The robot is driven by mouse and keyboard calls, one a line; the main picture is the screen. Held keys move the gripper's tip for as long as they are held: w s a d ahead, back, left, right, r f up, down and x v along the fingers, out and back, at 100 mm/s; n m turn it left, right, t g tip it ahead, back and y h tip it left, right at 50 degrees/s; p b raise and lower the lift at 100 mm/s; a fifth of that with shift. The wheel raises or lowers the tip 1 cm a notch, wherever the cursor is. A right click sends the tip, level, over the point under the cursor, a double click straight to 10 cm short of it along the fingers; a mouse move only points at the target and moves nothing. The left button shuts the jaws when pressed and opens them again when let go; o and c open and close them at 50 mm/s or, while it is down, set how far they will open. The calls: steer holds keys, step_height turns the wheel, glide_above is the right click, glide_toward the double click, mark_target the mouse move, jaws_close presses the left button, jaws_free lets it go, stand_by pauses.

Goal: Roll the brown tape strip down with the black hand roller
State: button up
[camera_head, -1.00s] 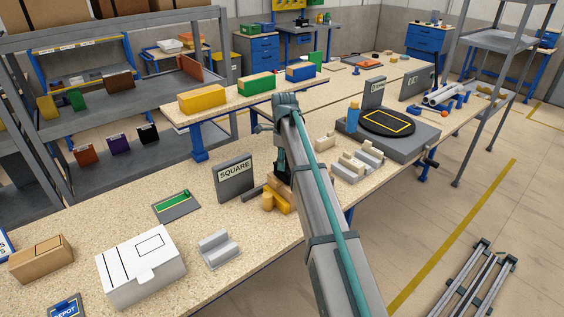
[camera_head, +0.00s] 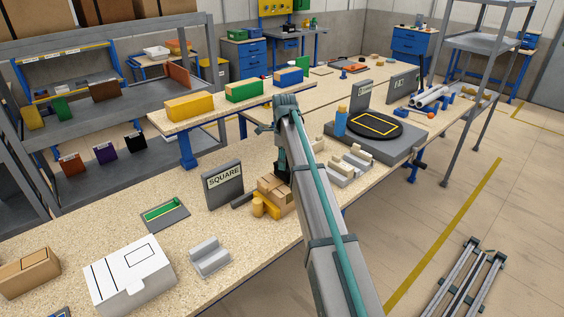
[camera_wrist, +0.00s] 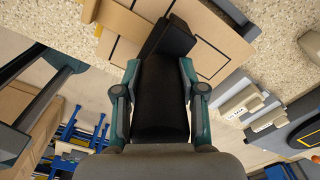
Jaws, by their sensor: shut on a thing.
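My gripper (camera_wrist: 160,92) is shut on the black hand roller (camera_wrist: 160,108), with one finger on each side of it. The roller's far end lies over the brown box (camera_wrist: 215,52) in the wrist view; I cannot tell whether it touches. In the head view my gripper (camera_head: 282,172) is over the box (camera_head: 278,197), partly hidden by my arm. The box top is tan with thin black lines. I cannot pick out the brown tape strip with certainty from the box's brown surface.
Grey holders (camera_head: 350,165) and a black turntable (camera_head: 375,124) are to the right. A white box (camera_head: 130,272) is at front left.

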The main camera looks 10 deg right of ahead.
steer(key=shift+w+d, duration=0.4)
steer(key=shift+d, duration=0.25)
steer(key=shift+w+d, duration=0.35)
steer(key=shift+d, duration=0.25)
step_height(320, 180, up, 7)
steer(key=p, duration=0.3)
steer(key=shift+p, duration=0.3)
